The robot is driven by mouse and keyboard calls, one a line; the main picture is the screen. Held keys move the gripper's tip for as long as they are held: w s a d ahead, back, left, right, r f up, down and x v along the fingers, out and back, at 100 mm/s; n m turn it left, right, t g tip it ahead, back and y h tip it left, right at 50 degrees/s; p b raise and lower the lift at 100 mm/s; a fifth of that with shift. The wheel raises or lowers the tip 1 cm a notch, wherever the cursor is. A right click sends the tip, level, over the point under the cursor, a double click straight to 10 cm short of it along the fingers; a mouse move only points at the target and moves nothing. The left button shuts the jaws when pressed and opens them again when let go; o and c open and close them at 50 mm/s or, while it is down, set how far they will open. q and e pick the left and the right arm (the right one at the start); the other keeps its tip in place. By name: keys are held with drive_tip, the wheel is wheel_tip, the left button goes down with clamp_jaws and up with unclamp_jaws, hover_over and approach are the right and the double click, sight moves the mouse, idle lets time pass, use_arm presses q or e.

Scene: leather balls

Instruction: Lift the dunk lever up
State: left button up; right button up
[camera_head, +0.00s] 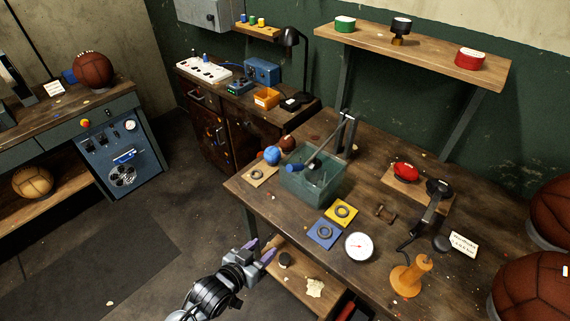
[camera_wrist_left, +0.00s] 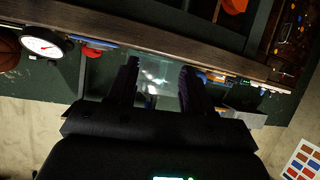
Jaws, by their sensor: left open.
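The dunk lever (camera_head: 330,143) is a grey metal arm in the head view. It slopes down to the left from a dark post (camera_head: 348,135) to a clear greenish water tank (camera_head: 325,192) on the wooden workbench. A blue grip (camera_head: 293,167) shows at its low end, by the tank's rim. My left gripper (camera_head: 261,250) is open and empty, off the bench's front edge, below and left of the tank. In the left wrist view the tank (camera_wrist_left: 155,73) shows between the two dark fingers (camera_wrist_left: 158,88); the lever cannot be made out there. My right gripper is not seen.
A blue ball (camera_head: 272,155) sits left of the tank. Blue (camera_head: 324,235) and yellow (camera_head: 341,213) ring plates and a white gauge (camera_head: 358,246) lie in front of it. An orange stand (camera_head: 408,278) and large leather balls (camera_head: 535,287) are to the right.

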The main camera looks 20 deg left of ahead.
sight(295, 167)
use_arm(q)
drive_tip(key=w+r+t+h+p, duration=0.1)
drive_tip(key=w+r+t+p, duration=0.3)
drive_tip(key=w+r, duration=0.75)
drive_tip(key=shift+n+t, duration=0.3)
drive_tip(key=shift+t, duration=0.1)
drive_tip(key=w, duration=0.3)
drive_tip(key=w+r+b, duration=0.1)
drive_tip(key=w, duration=0.1)
drive_tip(key=w+d+b, duration=0.1)
drive_tip(key=w, duration=0.2)
drive_tip(key=shift+w+r, duration=0.35)
drive_tip(key=shift+r, duration=0.05)
drive_tip(key=shift+w+d, duration=0.1)
drive_tip(key=shift+w, duration=0.3)
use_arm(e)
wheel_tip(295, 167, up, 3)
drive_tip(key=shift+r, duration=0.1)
use_arm(q)
clamp_jaws()
